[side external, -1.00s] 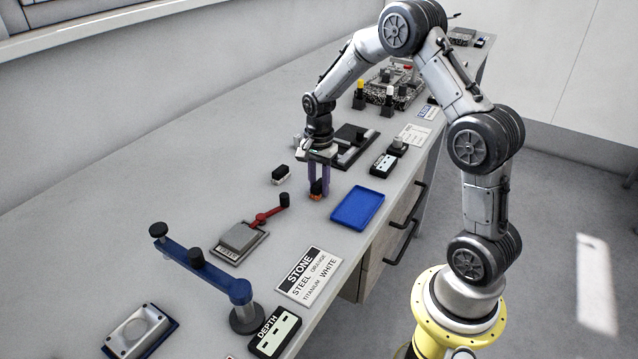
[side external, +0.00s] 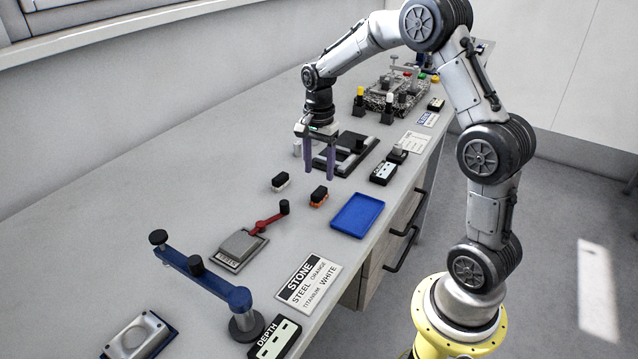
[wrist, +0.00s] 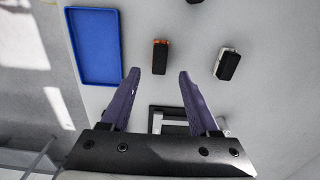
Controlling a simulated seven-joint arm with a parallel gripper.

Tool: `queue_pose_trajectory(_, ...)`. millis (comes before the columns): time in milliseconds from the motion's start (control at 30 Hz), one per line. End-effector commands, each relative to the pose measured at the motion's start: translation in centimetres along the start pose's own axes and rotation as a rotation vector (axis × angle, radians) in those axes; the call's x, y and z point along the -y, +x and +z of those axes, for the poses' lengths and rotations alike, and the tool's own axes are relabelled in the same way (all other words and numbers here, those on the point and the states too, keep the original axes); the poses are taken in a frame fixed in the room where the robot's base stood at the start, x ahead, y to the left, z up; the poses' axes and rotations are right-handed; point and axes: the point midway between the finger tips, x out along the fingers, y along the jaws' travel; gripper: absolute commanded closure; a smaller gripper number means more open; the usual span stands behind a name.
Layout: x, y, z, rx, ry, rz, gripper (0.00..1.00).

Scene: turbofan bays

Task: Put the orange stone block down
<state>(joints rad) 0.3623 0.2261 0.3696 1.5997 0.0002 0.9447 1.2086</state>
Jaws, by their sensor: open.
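The orange stone block (side external: 319,197), orange below with a black top, sits on the grey bench just left of the blue tray, apart from it. It also shows in the wrist view (wrist: 160,57), beyond and between my fingertips. My gripper (side external: 319,174) has two purple fingers, open and empty, and hangs above and behind the block in the side view. The fingers also show in the wrist view (wrist: 158,78), spread wide with nothing between them.
The blue tray (side external: 357,216) is empty. A white block with a black top (side external: 280,182) stands left of the orange one. A black fixture (side external: 346,155) lies behind. A red-armed device (side external: 265,226) and a stone label plate (side external: 308,283) are nearer the camera.

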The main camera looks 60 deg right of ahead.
Motion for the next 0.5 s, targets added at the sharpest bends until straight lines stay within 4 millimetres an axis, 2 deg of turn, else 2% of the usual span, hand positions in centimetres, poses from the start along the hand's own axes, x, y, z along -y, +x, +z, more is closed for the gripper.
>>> queue_pose_trajectory(133,0.0,-2.6,0.0,-0.001,0.000,-0.002,0.38)
queue_pose_trajectory(367,-0.1,-4.7,0.2,-0.001,-0.010,-0.003,0.38)
queue_pose_trajectory(500,-1.4,-7.1,2.0,-0.018,-0.132,-0.043,0.38)
